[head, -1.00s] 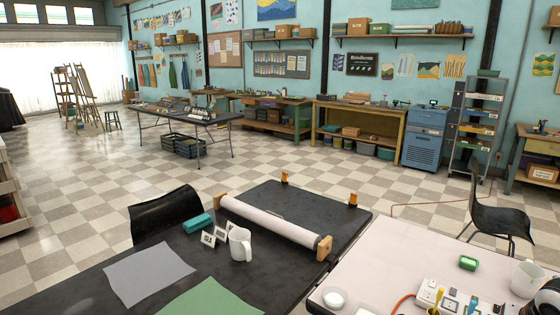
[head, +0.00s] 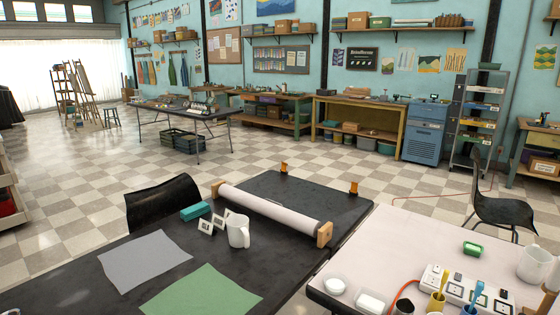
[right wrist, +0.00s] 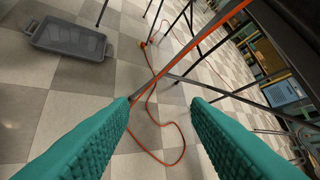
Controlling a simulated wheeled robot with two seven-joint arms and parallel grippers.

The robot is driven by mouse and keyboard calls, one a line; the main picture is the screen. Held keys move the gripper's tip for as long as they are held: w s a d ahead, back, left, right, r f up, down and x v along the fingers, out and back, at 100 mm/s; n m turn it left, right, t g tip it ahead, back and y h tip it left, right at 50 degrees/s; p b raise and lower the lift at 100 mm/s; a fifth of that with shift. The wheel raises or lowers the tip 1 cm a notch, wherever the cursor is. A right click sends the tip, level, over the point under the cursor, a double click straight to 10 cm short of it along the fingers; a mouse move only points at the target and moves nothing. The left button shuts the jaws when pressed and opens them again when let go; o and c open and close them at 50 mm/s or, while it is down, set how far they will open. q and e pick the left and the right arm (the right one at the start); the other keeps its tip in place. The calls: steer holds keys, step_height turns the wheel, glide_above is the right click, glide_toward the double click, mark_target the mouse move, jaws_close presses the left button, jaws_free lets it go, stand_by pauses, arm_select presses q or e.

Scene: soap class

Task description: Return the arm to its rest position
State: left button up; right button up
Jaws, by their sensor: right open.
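My right gripper (right wrist: 160,103) shows in the right wrist view as two teal textured fingers spread wide apart. It is open and nothing is between the fingers. Behind them are the checkered floor and an orange cord (right wrist: 152,100). Neither of my grippers shows in the head view, and my left gripper is in no view.
A black table (head: 75,265) holds a paper roll (head: 270,212), a white mug (head: 238,231), and grey and green sheets. A grey tray (right wrist: 68,38) lies on the floor.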

steer(key=s+a+f+m+g+h+b, duration=0.1)
steer(key=s+f+m+g, duration=0.15)
steer(key=s+f, duration=0.5)
steer(key=s+a+f+m+g+h, duration=0.1)
steer(key=s+f+m+h, duration=0.15)
steer(key=s+f, duration=0.55)
steer(key=s+a+f+m+g, duration=0.2)
steer(key=s+a+f+g, duration=0.1)
steer(key=s, duration=0.8)
steer(key=s+a+f+m+g+b, duration=0.1)
steer(key=s+a+f+m+g, duration=0.1)
steer(key=s, duration=0.9)
steer(key=shift+s+a+f+g, duration=0.25)
steer(key=shift+a+f+g, duration=0.25)
steer(key=shift+a, duration=0.55)
steer(key=shift+y, duration=0.25)
